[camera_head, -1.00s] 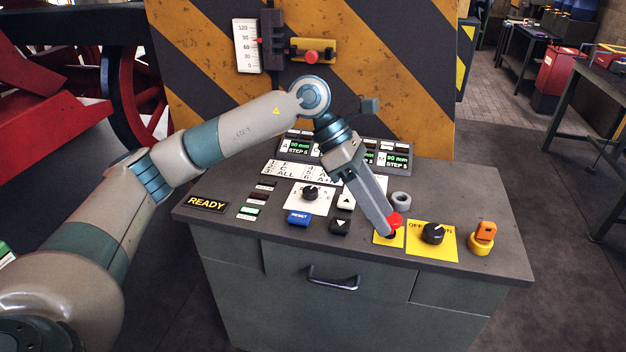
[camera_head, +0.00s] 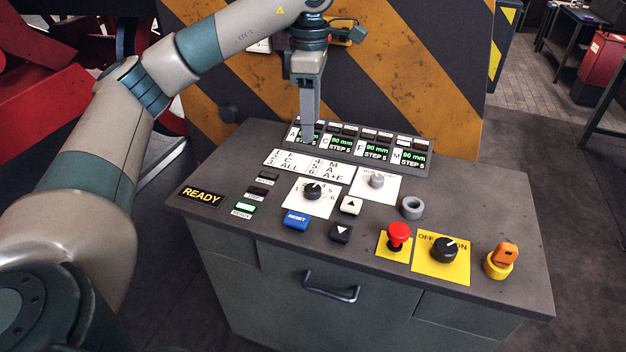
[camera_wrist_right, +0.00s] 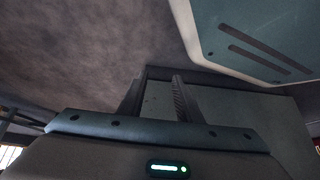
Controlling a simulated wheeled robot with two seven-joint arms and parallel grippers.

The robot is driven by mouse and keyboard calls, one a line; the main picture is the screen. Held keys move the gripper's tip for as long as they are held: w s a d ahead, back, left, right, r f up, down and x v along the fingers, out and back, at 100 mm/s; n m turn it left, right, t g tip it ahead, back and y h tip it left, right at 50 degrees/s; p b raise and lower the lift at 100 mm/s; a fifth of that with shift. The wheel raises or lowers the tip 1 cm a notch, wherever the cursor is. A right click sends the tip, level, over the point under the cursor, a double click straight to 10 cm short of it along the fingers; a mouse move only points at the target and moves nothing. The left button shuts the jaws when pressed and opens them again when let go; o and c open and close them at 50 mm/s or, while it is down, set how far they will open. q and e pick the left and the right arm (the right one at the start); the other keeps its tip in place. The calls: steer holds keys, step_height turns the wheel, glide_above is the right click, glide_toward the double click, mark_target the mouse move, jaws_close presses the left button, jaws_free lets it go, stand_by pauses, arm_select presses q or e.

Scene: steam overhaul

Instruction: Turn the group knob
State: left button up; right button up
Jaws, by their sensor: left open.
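The group knob (camera_head: 312,191) is a black dial with a white pointer mark, on a white plate numbered around it, in the middle of the console top. My left gripper (camera_head: 308,124) is open and points down at the back of the console, in front of the displays, behind the knob and apart from it. It is seen side-on, and nothing shows held in it. My right gripper (camera_wrist_right: 160,92) shows only in the right wrist view. Its two fingers stand apart with nothing between them, near a plain grey-green surface.
Around the knob are a blue reset button (camera_head: 296,220), white (camera_head: 350,205) and black (camera_head: 340,232) arrow buttons and a grey knob (camera_head: 377,180). A red button (camera_head: 399,235), black off/on switch (camera_head: 444,249) and orange key (camera_head: 505,254) stand at right. A striped panel rises behind.

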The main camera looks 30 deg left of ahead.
arm_select(q)
steer(key=shift+f, duration=0.15)
steer(key=p, duration=0.4)
glide_toward(311, 187)
step_height(311, 187, down, 7)
steer(key=shift+s+r, duration=0.1)
steer(key=shift+r, duration=0.1)
steer(key=shift+f, duration=0.85)
arm_select(e)
steer(key=s+d+f+g, duration=0.1)
steer(key=s+d+g, duration=0.1)
steer(key=s, duration=0.4)
steer(key=s+d+f+g+h, duration=0.1)
steer(key=s+d+f, duration=0.1)
steer(key=s, duration=0.4)
steer(key=shift+s+d+g, duration=0.15)
steer(key=shift+d+g, duration=0.25)
steer(key=shift+d, duration=0.25)
arm_select(q)
steer(key=c, duration=1)
arm_select(e)
steer(key=shift+s, duration=0.3)
